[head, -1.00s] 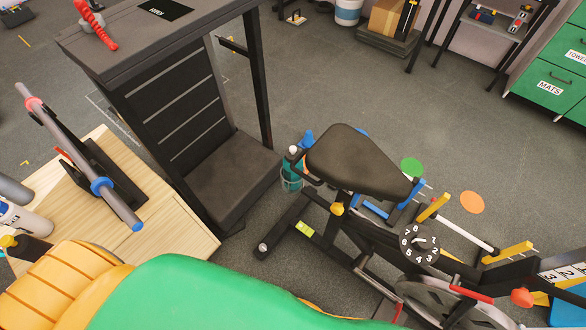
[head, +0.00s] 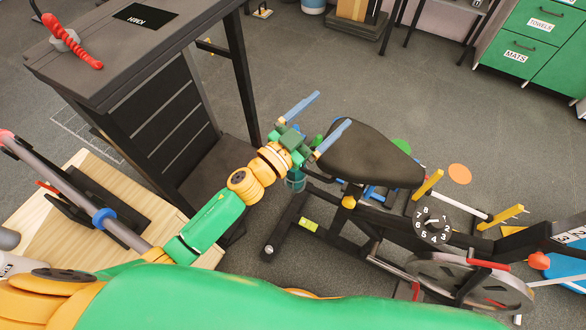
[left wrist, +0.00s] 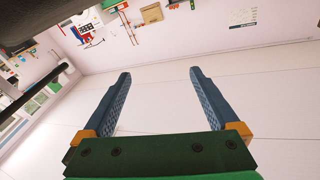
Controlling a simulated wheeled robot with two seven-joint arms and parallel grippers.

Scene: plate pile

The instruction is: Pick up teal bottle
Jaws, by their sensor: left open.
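A teal, see-through item (head: 296,181), which looks like the teal bottle, shows in the head view low beside the exercise bike's seat. Its upper part is hidden behind my left gripper (head: 333,108). The left gripper is open and empty, with its blue fingers spread and pointing up and to the right in the picture. It appears over the near left side of the bike seat, and its height above it is hard to tell. In the left wrist view the gripper (left wrist: 160,73) has only pale wall between its fingers. The right gripper is not in view.
The exercise bike (head: 375,155) stands right of the bottle. A dark cabinet (head: 165,120) with a red item (head: 72,42) on top stands to the left. Open floor lies behind the bike.

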